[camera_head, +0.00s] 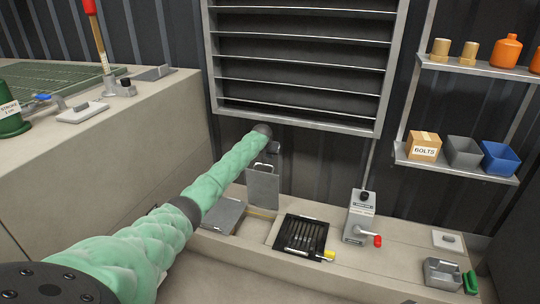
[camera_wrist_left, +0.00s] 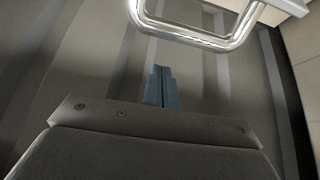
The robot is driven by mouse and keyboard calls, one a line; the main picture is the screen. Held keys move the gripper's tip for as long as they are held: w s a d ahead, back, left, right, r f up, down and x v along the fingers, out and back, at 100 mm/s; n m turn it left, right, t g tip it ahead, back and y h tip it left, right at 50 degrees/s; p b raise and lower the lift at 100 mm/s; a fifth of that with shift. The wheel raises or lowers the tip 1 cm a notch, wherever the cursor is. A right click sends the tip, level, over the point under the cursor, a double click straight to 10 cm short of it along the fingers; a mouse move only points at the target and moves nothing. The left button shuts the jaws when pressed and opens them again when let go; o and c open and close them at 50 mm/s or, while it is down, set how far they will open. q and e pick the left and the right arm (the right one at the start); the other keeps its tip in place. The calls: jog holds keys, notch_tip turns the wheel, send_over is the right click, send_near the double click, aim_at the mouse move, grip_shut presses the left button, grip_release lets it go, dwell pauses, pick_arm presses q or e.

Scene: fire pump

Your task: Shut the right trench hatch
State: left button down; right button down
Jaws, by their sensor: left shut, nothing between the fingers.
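A grey hatch plate (camera_head: 262,188) stands raised, close to upright, on the low bench, with a metal loop handle (camera_head: 262,167) at its top edge. A second grey plate (camera_head: 222,215) lies low to its left, partly behind my arm. My left gripper (camera_head: 273,149) is just above the upright plate, small and partly hidden by my wrist. In the left wrist view, the blue fingers (camera_wrist_left: 160,86) are shut and empty, with a shiny loop handle (camera_wrist_left: 205,38) beyond them, apart from them in the picture. Contact cannot be told. My right gripper is not in view.
A dark grated opening (camera_head: 302,238) with a yellow-tipped part lies right of the plates. A grey box with a red knob (camera_head: 360,218) stands further right. A louvred panel (camera_head: 300,60) hangs above my gripper. A taller bench (camera_head: 110,160) is at left.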

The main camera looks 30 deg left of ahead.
pick_arm(q)
jog(key=s, duration=0.2)
jog(key=s+d, duration=0.1)
jog(key=shift+f+b, duration=0.3)
jog(key=shift+f, duration=0.05)
jog(key=shift+s, duration=0.1)
dwell(0.3)
